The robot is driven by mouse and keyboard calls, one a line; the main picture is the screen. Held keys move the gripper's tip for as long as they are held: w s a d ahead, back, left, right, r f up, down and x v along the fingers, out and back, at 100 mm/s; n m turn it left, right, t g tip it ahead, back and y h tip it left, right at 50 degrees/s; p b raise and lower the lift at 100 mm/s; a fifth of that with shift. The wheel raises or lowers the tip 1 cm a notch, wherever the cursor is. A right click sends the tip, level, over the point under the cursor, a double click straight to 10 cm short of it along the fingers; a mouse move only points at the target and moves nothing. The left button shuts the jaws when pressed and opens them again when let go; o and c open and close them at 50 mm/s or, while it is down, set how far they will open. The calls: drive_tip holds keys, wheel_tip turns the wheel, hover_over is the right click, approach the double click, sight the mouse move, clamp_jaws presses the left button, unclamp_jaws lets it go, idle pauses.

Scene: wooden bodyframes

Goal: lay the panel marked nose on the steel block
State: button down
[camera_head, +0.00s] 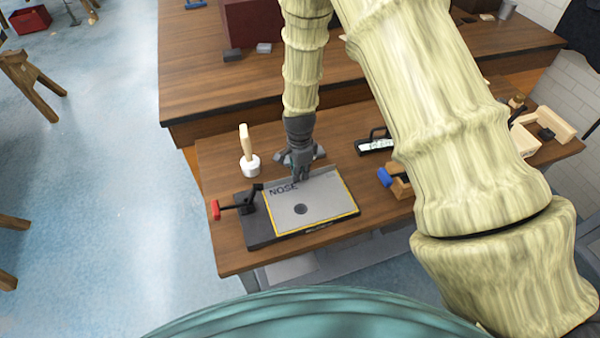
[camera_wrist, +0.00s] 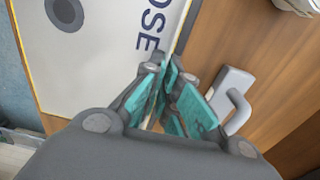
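The grey panel marked NOSE (camera_head: 325,200) has yellow edges and a dark round spot. In the head view it lies over a dark block (camera_head: 262,236) with lettering on its front side. I cannot tell whether it rests flat. My gripper (camera_head: 300,175) is at the panel's far edge, beside the lettering. In the wrist view the panel (camera_wrist: 95,60) fills the upper left, and my gripper's teal-padded fingers (camera_wrist: 178,72) are close together at its edge by the letter E. Whether they pinch the edge is unclear.
A red-handled clamp (camera_head: 235,206) stands at the block's left end. A white mallet (camera_head: 248,160) stands behind it. A grey handled piece (camera_wrist: 232,95) lies beside my fingers. A blue-ended tool (camera_head: 385,177) and a wooden tray (camera_head: 545,130) are to the right.

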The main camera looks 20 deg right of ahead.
drive_tip(key=c, duration=1)
unclamp_jaws()
drive_tip(key=shift+r, duration=0.1)
drive_tip(key=shift+r+p, duration=2.3)
drive_tip(key=shift+r, duration=1.15)
drive_tip(key=shift+f, duration=0.1)
